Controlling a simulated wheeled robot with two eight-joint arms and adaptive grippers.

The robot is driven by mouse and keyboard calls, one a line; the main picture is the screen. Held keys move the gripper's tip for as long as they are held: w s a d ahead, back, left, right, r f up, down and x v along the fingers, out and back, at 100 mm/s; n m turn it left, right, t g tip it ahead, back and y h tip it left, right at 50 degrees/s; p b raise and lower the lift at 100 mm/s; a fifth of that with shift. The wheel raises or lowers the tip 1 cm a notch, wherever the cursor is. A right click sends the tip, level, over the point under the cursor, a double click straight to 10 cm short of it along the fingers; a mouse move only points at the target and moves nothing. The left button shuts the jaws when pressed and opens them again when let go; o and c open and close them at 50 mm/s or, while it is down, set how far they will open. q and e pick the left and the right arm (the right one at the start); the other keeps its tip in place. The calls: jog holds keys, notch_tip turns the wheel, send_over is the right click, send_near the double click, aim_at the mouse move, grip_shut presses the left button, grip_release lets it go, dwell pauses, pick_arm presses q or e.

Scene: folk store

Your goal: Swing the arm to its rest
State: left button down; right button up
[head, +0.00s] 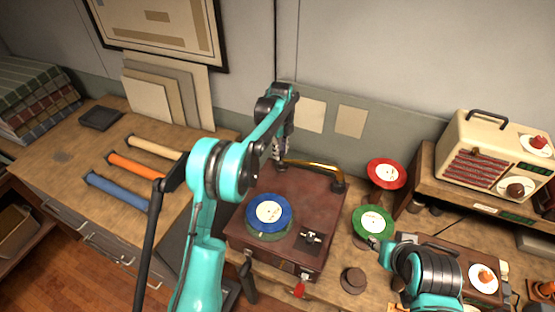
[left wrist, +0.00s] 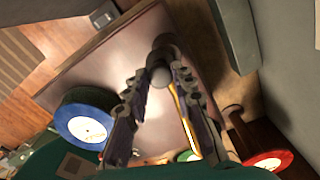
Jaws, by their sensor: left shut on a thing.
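A brown record player (head: 300,195) stands on the bench, with a blue record (head: 268,212) on its platter. Its brass arm (head: 315,167) runs along the back of the deck from a dark post (head: 338,184) at the back right. My left gripper (head: 279,158) is at the arm's left end. In the left wrist view my left gripper (left wrist: 158,88) has its fingers around a grey ball-like end (left wrist: 159,74), with the brass rod (left wrist: 185,120) beyond. A small metal fitting (head: 311,237) sits at the deck's front right; whether it is the rest is unclear. My right gripper (head: 376,243) overlaps a green record.
A red record (head: 387,173) and the green record (head: 373,221) stand right of the player. A cream radio (head: 495,155) is farther right. Orange (head: 136,165), blue (head: 115,191) and cream rolls lie on the left bench. The wall is close behind.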

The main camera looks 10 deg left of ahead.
pick_arm(q)
jog(key=shift+w+d+m, duration=0.15)
jog(key=shift+w+m, duration=0.25)
jog(key=shift+w, duration=0.4)
jog(key=shift+r, duration=0.1)
jog(key=shift+w, duration=0.1)
jog(key=c, duration=1.5)
grip_release()
jog(key=shift+o, duration=1.2)
jog(key=shift+w, duration=0.1)
notch_tip(320, 180, up, 12)
